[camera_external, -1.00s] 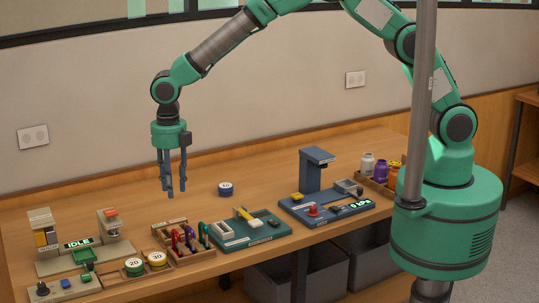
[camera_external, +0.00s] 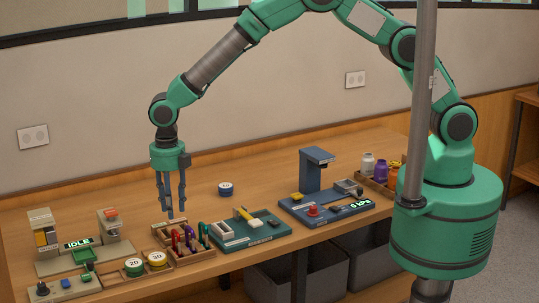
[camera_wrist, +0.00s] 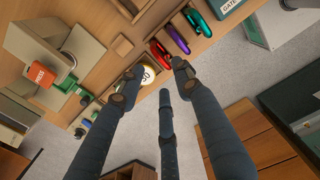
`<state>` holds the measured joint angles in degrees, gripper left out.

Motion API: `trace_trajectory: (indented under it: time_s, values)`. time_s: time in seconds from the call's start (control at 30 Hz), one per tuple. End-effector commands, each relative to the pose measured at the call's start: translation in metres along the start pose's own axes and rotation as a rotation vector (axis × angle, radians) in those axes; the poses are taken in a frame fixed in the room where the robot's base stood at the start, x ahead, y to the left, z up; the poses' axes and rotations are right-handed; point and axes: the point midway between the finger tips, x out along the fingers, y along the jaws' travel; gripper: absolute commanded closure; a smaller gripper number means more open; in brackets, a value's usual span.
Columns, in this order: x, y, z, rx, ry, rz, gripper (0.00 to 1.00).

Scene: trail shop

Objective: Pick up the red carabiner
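The red carabiner (camera_external: 175,238) stands at the left of a row of carabiners in a small wooden rack (camera_external: 190,258). It also shows in the wrist view (camera_wrist: 160,56), beside a purple carabiner (camera_wrist: 177,38) and a green one (camera_wrist: 196,22). My gripper (camera_external: 175,215) hangs fingers-down above and behind the rack. Its fingers are spread, with nothing between them, and it also shows open in the wrist view (camera_wrist: 158,82). The red carabiner is clear of the fingers in the wrist view.
Yellow (camera_external: 156,259) and green (camera_external: 133,266) numbered rolls sit left of the rack. A beige machine reading IDLE (camera_external: 78,262) stands further left. A teal tray (camera_external: 250,232) and a blue press-like stand (camera_external: 311,172) are to the right.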

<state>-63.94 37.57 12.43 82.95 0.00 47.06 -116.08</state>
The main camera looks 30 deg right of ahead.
Motion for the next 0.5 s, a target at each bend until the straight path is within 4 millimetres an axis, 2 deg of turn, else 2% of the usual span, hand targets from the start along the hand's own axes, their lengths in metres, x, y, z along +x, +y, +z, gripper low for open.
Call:
trace_trajectory:
  time_s: [0.03, 0.2, 0.5]
  values:
    - [0.009, -0.001, 0.000, 0.000, 0.001, -0.002, 0.66]
    - [0.030, 0.000, 0.000, 0.000, 0.001, -0.001, 0.66]
    - [0.038, 0.000, 0.000, 0.000, 0.000, 0.000, 0.66]
